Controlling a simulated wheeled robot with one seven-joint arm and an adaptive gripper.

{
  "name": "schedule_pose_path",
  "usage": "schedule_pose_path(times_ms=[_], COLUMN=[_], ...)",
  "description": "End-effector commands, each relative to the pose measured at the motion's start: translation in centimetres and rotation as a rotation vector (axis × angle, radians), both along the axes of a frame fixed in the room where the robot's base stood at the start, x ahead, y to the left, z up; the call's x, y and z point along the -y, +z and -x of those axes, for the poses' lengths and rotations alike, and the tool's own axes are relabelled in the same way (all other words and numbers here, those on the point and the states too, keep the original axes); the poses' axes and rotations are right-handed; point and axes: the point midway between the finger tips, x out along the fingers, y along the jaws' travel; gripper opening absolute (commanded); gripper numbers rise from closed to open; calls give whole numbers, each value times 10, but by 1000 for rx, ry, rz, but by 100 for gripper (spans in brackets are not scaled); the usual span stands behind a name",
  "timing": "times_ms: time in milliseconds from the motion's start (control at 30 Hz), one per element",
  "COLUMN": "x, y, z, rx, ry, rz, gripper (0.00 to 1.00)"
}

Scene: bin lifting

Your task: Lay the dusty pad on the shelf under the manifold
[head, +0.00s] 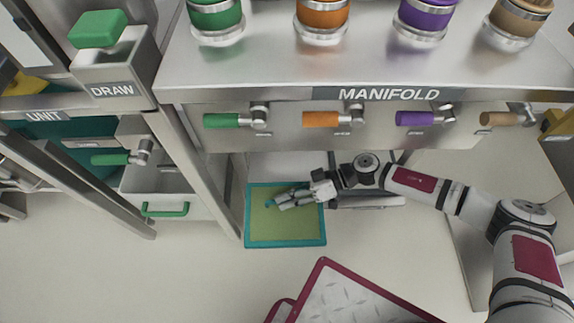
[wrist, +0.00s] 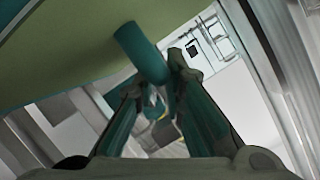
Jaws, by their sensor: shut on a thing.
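The pad (head: 285,232) is an olive-green square with a teal rim, below the front of the manifold (head: 390,95) in the head view. My gripper (head: 272,203) reaches in from the right and is shut on the pad's small teal handle. In the wrist view the pad (wrist: 55,40) fills the upper left, and the teal handle (wrist: 142,52) lies at my fingertips (wrist: 158,82). A pale flat surface (head: 290,165) shows behind the pad under the manifold. I cannot tell whether the pad touches anything beneath it.
Green, orange, purple and tan valve handles line the manifold front above my arm. A metal post (head: 195,150) stands left of the pad, beside a drawer with a green handle (head: 165,209). A maroon-edged plate (head: 345,295), apparently mine, is at the bottom. Pale floor (head: 190,270) is open at left.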

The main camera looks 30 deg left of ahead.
Motion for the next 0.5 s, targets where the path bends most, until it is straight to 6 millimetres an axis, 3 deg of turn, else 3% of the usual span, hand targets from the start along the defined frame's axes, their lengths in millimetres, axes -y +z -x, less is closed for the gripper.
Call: schedule_pose_path(times_ms=[500], x=[-64], y=[-4], z=[-101], rx=[1], ry=[0], rz=[0], gripper=[0])
